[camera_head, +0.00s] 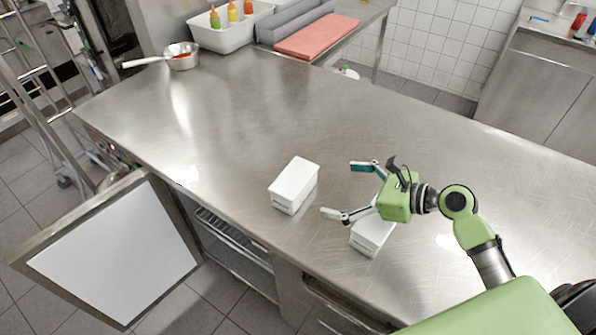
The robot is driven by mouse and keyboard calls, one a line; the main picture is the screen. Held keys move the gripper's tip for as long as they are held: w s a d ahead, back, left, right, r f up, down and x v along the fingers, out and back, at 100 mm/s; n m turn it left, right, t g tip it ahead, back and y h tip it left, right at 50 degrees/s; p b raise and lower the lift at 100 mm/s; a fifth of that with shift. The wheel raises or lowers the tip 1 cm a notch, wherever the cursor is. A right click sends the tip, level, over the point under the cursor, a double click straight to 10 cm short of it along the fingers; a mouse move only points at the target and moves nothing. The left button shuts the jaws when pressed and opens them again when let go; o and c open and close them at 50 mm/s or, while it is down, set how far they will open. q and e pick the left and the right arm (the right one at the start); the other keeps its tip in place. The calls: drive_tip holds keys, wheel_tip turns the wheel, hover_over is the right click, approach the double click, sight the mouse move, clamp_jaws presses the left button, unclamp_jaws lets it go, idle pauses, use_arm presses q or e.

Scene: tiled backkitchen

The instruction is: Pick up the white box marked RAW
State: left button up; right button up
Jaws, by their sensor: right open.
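Two white boxes stand on the steel counter (240,120). One white box (294,182) is in full view left of my right gripper. The other white box (372,236) is at the counter's front side, its upper part hidden behind my right gripper's lower finger. Small dark marks show on the front sides of both, but I cannot read which says RAW. My right gripper (345,190) is open and empty, its fingers spread toward the left box and apart from it. My left gripper is not in view.
A saucepan (181,58) sits at the far left corner of the counter. A white bin with bottles (230,30) and a red board (316,36) are at the back. A cabinet door (115,255) hangs open at front left.

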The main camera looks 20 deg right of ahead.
sight(294, 180)
drive_tip(key=x, duration=0.5)
drive_tip(key=p+x, duration=0.1)
drive_tip(key=x, duration=0.1)
drive_tip(key=shift+w+a+r, duration=0.2)
drive_tip(key=shift+a+r, duration=0.05)
drive_tip(key=shift+a, duration=0.15)
drive_tip(key=shift+w+a+f, duration=0.1)
drive_tip(key=shift+w+f, duration=0.05)
drive_tip(key=shift+w, duration=0.1)
drive_tip(key=p+x, duration=0.1)
drive_tip(key=x, duration=0.1)
drive_tip(key=shift+w+a, duration=0.15)
drive_tip(key=shift+a, duration=0.2)
drive_tip(key=shift+p+x, duration=0.3)
drive_tip(key=shift+x, duration=0.8)
drive_tip(key=shift+w+f, duration=0.15)
drive_tip(key=shift+f, duration=0.1)
drive_tip(key=c, duration=1)
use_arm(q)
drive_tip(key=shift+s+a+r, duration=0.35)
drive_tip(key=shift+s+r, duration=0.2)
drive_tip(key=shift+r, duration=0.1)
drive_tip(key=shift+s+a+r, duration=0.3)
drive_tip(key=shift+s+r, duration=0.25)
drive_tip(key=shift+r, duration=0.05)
use_arm(e)
drive_tip(key=shift+r, duration=0.1)
drive_tip(key=shift+c, duration=0.9)
